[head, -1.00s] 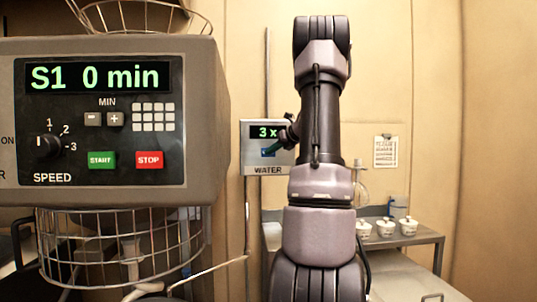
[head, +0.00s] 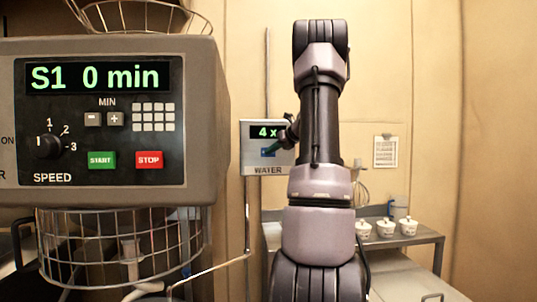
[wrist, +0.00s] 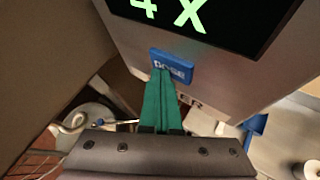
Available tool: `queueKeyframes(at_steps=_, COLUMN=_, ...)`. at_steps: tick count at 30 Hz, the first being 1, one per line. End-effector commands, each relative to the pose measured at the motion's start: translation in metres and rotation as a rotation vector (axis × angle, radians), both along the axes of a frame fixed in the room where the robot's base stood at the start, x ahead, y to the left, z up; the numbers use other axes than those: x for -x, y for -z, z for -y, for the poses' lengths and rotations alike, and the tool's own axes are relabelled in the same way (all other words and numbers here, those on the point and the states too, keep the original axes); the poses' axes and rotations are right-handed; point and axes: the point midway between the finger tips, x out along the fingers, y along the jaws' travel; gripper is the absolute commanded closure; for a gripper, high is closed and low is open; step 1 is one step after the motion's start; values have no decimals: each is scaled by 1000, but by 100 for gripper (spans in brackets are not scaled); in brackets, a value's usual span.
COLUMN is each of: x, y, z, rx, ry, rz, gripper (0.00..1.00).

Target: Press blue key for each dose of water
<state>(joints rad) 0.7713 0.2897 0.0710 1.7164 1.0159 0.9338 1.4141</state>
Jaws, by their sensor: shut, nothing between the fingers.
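The water box (head: 247,155) hangs on the back wall, labelled WATER, with a display (head: 264,132) that reads "4 x" in green. The same display (wrist: 203,14) fills the top of the wrist view. Below it is the blue DOSE key (wrist: 171,65). My gripper (wrist: 160,73) is shut, its green fingers together and empty. The fingertips lie at the lower left part of the key; I cannot tell whether they touch it. In the head view my arm hides the right side of the box, and the fingertips show small in front of the key.
A grey mixer control panel (head: 198,120) at the left reads "S1 0 min", with a wire basket (head: 100,245) below. Several white cups stand on a metal table (head: 425,238) at the right. A paper notice (head: 386,152) hangs on the wall.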

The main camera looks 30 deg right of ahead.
Motion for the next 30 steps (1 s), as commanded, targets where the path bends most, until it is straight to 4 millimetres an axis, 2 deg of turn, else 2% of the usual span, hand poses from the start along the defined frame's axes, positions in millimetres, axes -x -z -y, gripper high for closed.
queueKeyframes(at_steps=30, x=23, y=-1, z=-11, rx=1, ry=0, rz=1, gripper=100)
